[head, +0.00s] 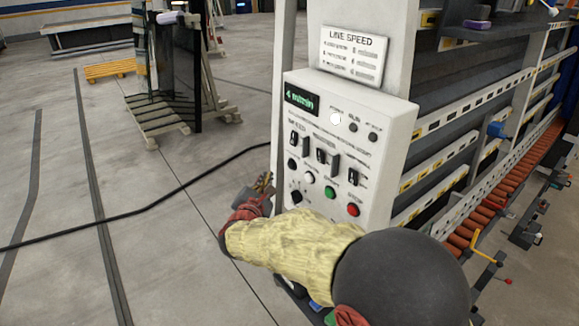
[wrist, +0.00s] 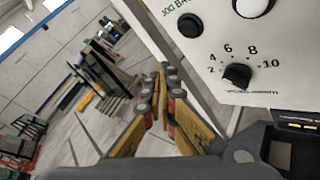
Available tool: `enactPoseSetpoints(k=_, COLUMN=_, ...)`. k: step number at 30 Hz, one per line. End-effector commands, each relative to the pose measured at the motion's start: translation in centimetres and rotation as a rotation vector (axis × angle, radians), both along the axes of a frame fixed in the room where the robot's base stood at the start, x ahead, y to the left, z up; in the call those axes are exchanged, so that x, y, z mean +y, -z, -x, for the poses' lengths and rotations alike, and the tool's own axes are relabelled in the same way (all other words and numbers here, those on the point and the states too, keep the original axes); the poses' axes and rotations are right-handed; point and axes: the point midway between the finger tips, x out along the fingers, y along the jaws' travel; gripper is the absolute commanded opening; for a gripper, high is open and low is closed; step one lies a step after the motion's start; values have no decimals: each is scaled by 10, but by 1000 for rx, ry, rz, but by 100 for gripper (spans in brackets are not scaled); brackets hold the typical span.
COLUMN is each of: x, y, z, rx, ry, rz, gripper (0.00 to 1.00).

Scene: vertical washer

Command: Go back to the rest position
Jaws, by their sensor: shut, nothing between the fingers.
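My gripper (head: 262,184) is at the left edge of the white control panel (head: 392,134), near its lower knobs. In the wrist view my gripper (wrist: 161,72) has its fingers closed together with nothing held. The black speed dial (wrist: 237,75), marked 2 to 10, is to the right of the fingers and apart from them. In the head view my sleeved arm crosses in front of the lower part of the panel and hides some of it.
A "LINE SPEED" sign (head: 352,56) is above the panel. The machine's orange rollers (head: 483,212) run along the right. A black cable (head: 150,207) lies on the floor at left. A glass rack (head: 178,75) stands behind. Open floor lies to the left.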

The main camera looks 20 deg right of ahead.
Motion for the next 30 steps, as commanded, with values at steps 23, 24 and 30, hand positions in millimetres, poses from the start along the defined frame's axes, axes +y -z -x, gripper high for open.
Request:
enactPoseSetpoints(k=23, x=-70, y=80, z=127, rx=137, ry=480, rz=-501, gripper=0)
enactPoseSetpoints(k=24, x=-74, y=84, z=146, rx=142, ry=542, rz=-569, gripper=0)
enactPoseSetpoints(k=30, x=-79, y=93, z=239, rx=142, ry=836, rz=-930, gripper=0)
